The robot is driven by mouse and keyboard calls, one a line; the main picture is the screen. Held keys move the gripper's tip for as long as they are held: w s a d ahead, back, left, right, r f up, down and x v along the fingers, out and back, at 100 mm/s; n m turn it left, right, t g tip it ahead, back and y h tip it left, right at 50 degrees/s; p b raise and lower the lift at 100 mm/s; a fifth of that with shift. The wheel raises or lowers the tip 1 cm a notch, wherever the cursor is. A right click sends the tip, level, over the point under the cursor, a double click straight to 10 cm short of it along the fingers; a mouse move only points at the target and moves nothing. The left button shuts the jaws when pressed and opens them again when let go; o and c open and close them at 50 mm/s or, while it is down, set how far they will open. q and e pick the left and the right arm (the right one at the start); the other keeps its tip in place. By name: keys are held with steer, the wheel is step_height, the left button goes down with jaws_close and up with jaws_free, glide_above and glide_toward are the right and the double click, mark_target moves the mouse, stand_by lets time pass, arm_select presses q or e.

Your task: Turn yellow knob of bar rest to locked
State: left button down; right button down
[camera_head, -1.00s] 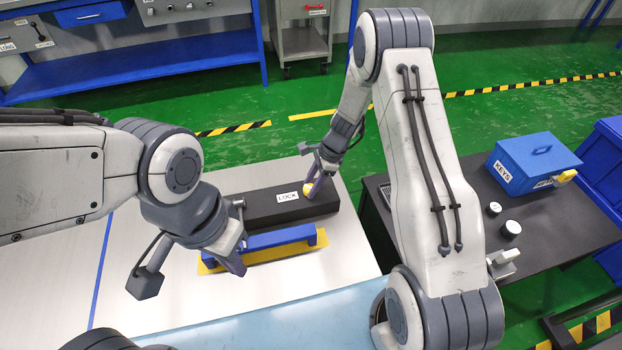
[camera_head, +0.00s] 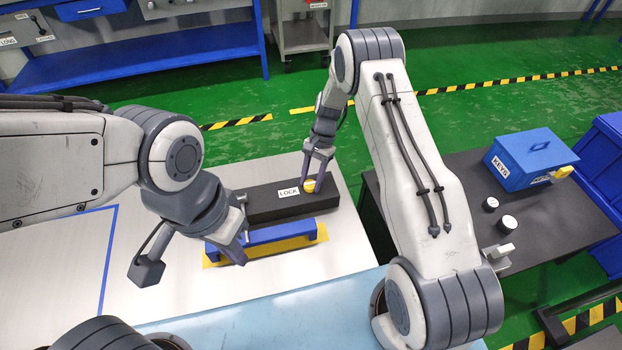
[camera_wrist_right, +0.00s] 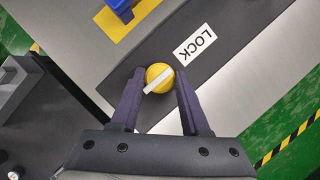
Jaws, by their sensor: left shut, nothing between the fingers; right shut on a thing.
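The yellow knob (camera_head: 309,187) sits on top of a long black block (camera_head: 325,203), beside a white LOCK label (camera_head: 289,192). In the right wrist view the knob (camera_wrist_right: 160,70) is round with a white bar across it. The bar lies at a slant and does not point at the LOCK label (camera_wrist_right: 195,46). My right gripper (camera_head: 317,178) is shut on the knob, with a finger on each side, as the right wrist view (camera_wrist_right: 160,82) shows. My left gripper (camera_head: 240,250) is shut and empty beside a blue bar-shaped part (camera_head: 270,235).
The blue part stands on a yellow plate (camera_head: 216,261) in front of the black block on a pale table (camera_head: 60,260). At right, a dark table (camera_head: 560,220) holds a blue KEYS box (camera_head: 530,160) and two small round black-and-white items. The pale table's left is clear.

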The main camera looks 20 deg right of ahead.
steer(key=shift+n, duration=0.3)
steer(key=shift+c, duration=1.9)
jaws_free()
steer(key=v, duration=1)
steer(key=shift+r, duration=0.3)
steer(key=shift+w, duration=0.1)
